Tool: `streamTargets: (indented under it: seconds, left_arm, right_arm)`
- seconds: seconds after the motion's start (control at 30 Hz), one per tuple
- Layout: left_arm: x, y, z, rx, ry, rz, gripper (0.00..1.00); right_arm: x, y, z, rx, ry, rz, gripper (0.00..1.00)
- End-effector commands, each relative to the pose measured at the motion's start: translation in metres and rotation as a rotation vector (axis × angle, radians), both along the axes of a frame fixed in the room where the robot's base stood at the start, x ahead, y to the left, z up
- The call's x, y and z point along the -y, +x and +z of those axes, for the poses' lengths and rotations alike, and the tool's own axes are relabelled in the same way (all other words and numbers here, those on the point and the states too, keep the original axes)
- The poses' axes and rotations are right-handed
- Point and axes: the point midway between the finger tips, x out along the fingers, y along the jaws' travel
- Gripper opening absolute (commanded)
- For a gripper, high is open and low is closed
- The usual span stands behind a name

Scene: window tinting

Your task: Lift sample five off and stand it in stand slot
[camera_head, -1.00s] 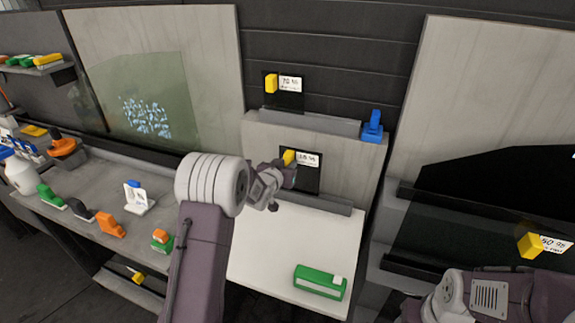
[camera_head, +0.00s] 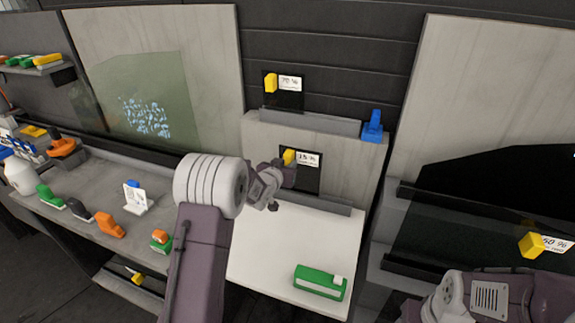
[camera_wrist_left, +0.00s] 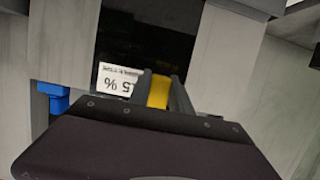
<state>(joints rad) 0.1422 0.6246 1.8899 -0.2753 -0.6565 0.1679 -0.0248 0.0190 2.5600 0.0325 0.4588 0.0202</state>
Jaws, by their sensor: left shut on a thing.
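A dark sample card (camera_head: 312,180) with a yellow tab (camera_head: 289,157) and a white label that seems to read 15 % is against the pale board above the white table. My left gripper (camera_head: 286,166) is shut on that yellow tab. The left wrist view shows the tab (camera_wrist_left: 159,91) between the fingers, with the label (camera_wrist_left: 118,83) upside down beside it. A second dark card (camera_head: 287,98), with its own yellow tab, stands upright at the grey ledge (camera_head: 310,122) above. My right gripper is out of view; only my right arm shows at lower right.
A grey rail (camera_head: 325,205) runs below the held card. A blue tool (camera_head: 372,127) sits right of the upper ledge. A green box (camera_head: 320,282) lies on the white table (camera_head: 262,262). A 50 % sample (camera_head: 470,240) is at right. Several tools line the left bench.

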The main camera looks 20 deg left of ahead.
Motion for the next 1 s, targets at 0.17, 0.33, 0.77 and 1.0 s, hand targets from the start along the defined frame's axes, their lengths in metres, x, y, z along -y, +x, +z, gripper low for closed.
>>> streamTargets:
  seconds: [0.17, 0.33, 0.77, 1.0]
  left_arm:
    - [0.0, 0.0, 0.0, 0.0, 0.0, 0.0, 0.0]
    - [0.0, 0.0, -0.005, 0.0, 0.0, 0.0, 0.0]
    - [0.0, 0.0, -0.022, 0.0, 0.0, 0.0, 0.0]
    - [0.0, 0.0, -0.03, 0.0, 0.0, 0.0, 0.0]
  right_arm:
    - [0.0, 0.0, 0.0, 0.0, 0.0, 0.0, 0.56]
    - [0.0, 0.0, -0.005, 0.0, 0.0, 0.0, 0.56]
    - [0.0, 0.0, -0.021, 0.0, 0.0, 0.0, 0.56]
    - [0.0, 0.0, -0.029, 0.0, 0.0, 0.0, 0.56]
